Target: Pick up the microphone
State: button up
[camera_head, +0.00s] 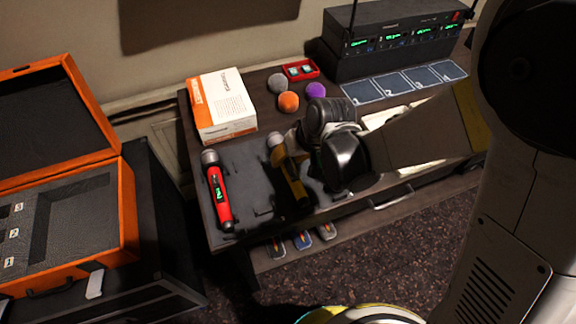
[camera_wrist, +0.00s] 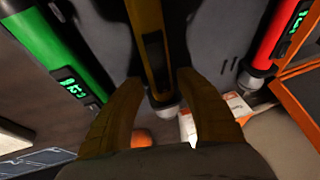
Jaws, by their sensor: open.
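A yellow microphone (camera_head: 291,181) with a silver head lies on the dark mat. In the wrist view this yellow microphone (camera_wrist: 149,25) runs between my two fingers. My gripper (camera_wrist: 160,82) is open, with one finger on each side of it and a visible gap to each. In the head view my gripper (camera_head: 305,162) reaches in from the right, and its fingertips are hard to make out. A red microphone (camera_head: 218,195) lies to the left. It also shows at the right of the wrist view (camera_wrist: 275,35). A green microphone (camera_wrist: 45,50) at the left of the wrist view is hidden in the head view.
A white and orange box (camera_head: 222,105) stands behind the microphones. Several foam balls, including an orange one (camera_head: 288,101), lie near a small red case (camera_head: 300,70). A black receiver (camera_head: 395,40) stands at the back right. An open orange case (camera_head: 70,215) is at the left.

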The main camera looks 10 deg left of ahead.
jog(key=x, duration=0.2)
jog(key=shift+a+f+b, duration=0.1)
jog(key=shift+f+b, duration=0.2)
jog(key=shift+b, duration=0.05)
jog(key=shift+r, duration=0.1)
grip_shut()
jog(key=shift+r, duration=0.1)
